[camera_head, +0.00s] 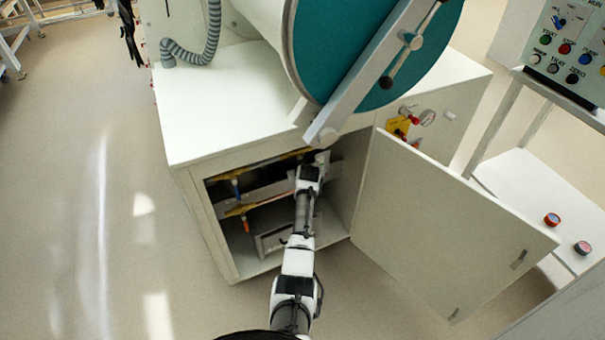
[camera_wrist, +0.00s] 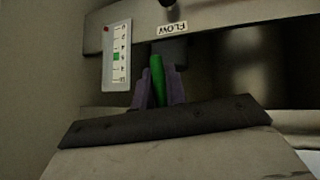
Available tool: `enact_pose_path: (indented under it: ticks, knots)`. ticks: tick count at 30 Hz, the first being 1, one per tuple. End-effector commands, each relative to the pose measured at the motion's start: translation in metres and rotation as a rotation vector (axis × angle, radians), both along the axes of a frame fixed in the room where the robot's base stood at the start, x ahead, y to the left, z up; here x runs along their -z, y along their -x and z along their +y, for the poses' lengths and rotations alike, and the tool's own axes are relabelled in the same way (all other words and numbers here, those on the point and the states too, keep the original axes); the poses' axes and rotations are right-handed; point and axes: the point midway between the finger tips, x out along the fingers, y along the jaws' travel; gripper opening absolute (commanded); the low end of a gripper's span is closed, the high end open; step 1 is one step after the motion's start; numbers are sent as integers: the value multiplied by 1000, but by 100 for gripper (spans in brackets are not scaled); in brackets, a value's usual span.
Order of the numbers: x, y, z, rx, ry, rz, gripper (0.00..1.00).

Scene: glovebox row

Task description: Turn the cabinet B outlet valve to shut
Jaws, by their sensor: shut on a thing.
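My gripper (camera_wrist: 160,74) is shut on a green handle (camera_wrist: 157,68), with a dark finger on each side of it in the wrist view. The handle stands upright in that picture, below a grey plate with a FLOW label (camera_wrist: 172,29) that reads upside down. The frames do not show whether this handle is the outlet valve's. In the head view my arm reaches into the open cabinet (camera_head: 222,240), and the green handle is hidden there. A blue handle (camera_head: 235,187) and an orange handle (camera_head: 246,225) hang from yellow pipes inside, left of my arm.
The cabinet door (camera_head: 450,225) stands open to the right of my arm. A scale with a green mark (camera_wrist: 117,55) is on the plate. A grey box (camera_head: 270,243) sits low inside. A button panel (camera_head: 570,45) is at the far right. The floor (camera_head: 90,200) at left is clear.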

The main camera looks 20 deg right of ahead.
Motion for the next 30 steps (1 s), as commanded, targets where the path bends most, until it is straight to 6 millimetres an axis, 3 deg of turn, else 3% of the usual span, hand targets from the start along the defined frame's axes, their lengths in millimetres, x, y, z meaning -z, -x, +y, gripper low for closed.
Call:
enact_pose_path:
  ticks: [10,27,28,30]
  knots:
    - [2,1,7,-2,-147,9,0]
    - [2,1,10,-1,-180,9,0]
    - [2,1,10,-1,-179,9,18]
    - [2,1,10,0,-179,9,27]
